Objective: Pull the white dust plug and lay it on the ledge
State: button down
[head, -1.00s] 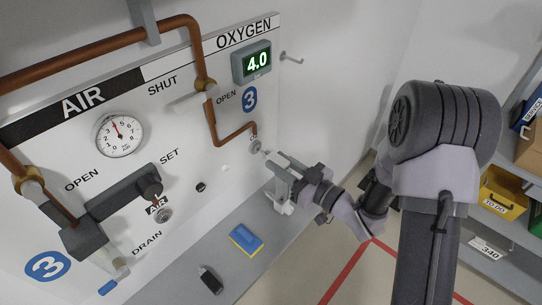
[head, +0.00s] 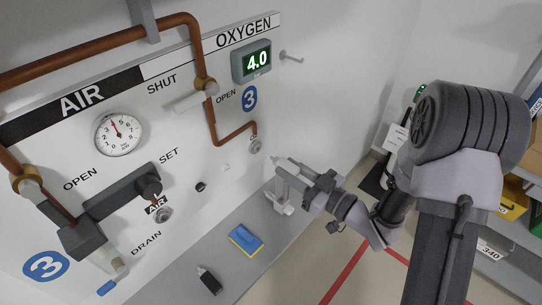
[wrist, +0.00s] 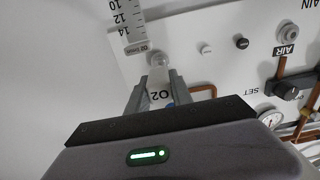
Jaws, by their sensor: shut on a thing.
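My gripper (head: 279,165) is shut, just off the panel near the oxygen outlet (head: 255,146). A small pale piece, apparently the white dust plug (head: 273,159), shows at its fingertips. In the wrist view the fingertips (wrist: 160,78) flank a pale, round piece (wrist: 160,60); whether that is all plug or partly the outlet behind it is unclear. The grey ledge (head: 190,262) runs along the foot of the panel, below and left of my gripper.
A blue and yellow sponge (head: 246,240) and a dark marker-like item (head: 209,280) lie on the ledge, with bare room between. A white knob (head: 226,167) and a black knob (head: 201,187) stick out of the panel. A peg (head: 291,57) juts from the wall.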

aim_at(297, 175)
jog(key=shift+v, duration=1.95)
